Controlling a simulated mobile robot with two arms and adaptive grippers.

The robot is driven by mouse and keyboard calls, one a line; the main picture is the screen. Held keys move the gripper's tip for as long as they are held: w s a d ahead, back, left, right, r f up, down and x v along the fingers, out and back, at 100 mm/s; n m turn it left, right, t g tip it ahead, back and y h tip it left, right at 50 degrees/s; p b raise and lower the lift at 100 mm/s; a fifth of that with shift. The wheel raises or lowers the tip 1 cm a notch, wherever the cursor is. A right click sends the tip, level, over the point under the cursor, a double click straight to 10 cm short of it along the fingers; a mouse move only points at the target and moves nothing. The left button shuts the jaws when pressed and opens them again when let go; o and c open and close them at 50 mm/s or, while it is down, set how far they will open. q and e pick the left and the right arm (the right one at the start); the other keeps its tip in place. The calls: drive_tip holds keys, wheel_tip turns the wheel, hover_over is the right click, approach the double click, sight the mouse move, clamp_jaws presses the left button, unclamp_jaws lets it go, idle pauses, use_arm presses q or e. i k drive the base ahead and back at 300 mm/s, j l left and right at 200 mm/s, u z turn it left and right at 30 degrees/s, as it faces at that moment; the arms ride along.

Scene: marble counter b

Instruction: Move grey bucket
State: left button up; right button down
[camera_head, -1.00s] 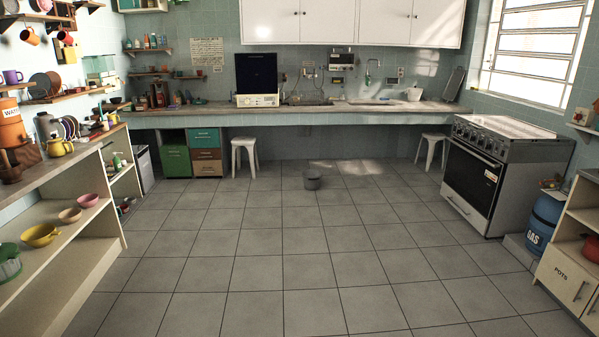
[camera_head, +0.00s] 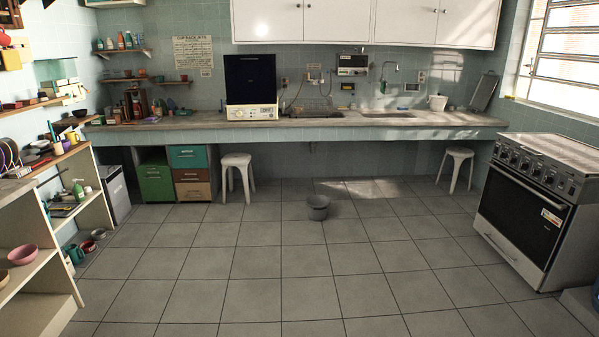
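A small grey bucket (camera_head: 318,207) stands upright on the tiled floor near the middle of the head view. It is in front of the long counter and apart from everything around it. Neither of my grippers shows in the head view.
Open tiled floor (camera_head: 262,265) lies between me and the bucket. White stools (camera_head: 237,172) and (camera_head: 457,160) stand under the marble counter (camera_head: 300,121). A stove (camera_head: 528,205) is at the right. Open shelves (camera_head: 35,300) line the left. Drawers (camera_head: 193,172) stand at the back left.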

sight(317, 205)
drive_tip(key=i, duration=4.35)
drive_tip(key=i+z, duration=0.15)
drive_tip(key=i, duration=0.35)
drive_tip(key=i+j+z, duration=0.15)
drive_tip(key=i, duration=0.3)
drive_tip(key=i+j+z, duration=0.2)
drive_tip(key=i, duration=0.3)
